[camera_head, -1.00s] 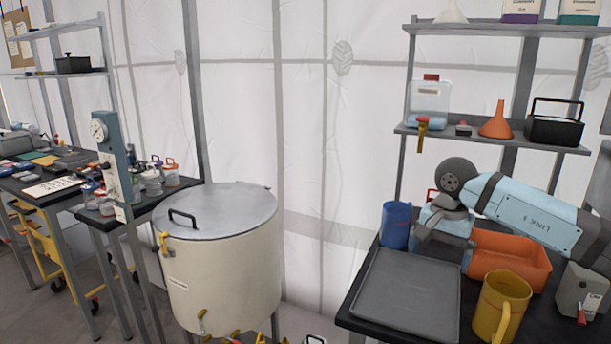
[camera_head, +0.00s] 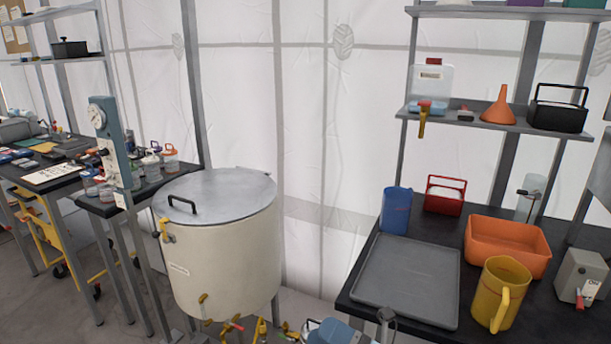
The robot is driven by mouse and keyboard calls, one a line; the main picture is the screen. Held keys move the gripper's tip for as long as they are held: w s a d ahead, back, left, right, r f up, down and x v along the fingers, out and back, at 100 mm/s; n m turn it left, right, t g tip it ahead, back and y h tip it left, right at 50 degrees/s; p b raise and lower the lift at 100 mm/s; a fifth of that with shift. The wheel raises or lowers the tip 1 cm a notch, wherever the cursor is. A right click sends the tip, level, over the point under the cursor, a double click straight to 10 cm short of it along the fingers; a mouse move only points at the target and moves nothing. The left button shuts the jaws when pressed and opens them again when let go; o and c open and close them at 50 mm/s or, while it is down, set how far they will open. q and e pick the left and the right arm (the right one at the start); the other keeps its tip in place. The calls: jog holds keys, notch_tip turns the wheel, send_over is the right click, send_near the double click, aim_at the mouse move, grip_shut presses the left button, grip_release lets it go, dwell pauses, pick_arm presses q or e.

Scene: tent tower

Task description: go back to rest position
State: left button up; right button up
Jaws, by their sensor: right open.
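My right gripper (camera_head: 334,331) shows only in part at the bottom edge of the head view, below and left of the right-hand table. It is open, and no object shows in it. It is apart from the grey tray (camera_head: 405,282) on that table. The rest of my right arm is mostly out of frame. My left gripper is not in view.
On the right table are a blue cup (camera_head: 396,211), a red-handled container (camera_head: 444,195), an orange bin (camera_head: 507,246), a yellow jug (camera_head: 501,292) and a grey box (camera_head: 580,279). A large lidded vat (camera_head: 222,262) stands left of centre.

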jog(key=s+d+f+m+t+h, duration=0.2)
jog(key=d+f+m+t+h, duration=0.3)
jog(key=m, duration=0.6)
jog(key=s+d+f+m+t+h, duration=0.2)
jog(key=d+f+m+h, duration=0.2)
jog(key=f+m+h, duration=0.6)
jog(key=s+d+f+m+g+h, duration=0.2)
jog(key=s+d+f+m+g, duration=0.35)
jog(key=s+f+m, duration=0.5)
pick_arm(q)
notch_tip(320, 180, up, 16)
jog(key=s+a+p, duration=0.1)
jog(key=p, duration=2)
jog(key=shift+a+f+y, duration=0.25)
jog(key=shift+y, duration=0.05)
pick_arm(e)
jog(key=s+d+r+m, duration=0.1)
jog(key=s+r, duration=0.2)
jog(key=r, duration=1.4)
jog(key=shift+d, duration=0.4)
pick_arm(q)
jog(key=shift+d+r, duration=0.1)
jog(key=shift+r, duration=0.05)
pick_arm(e)
jog(key=shift+r, duration=0.1)
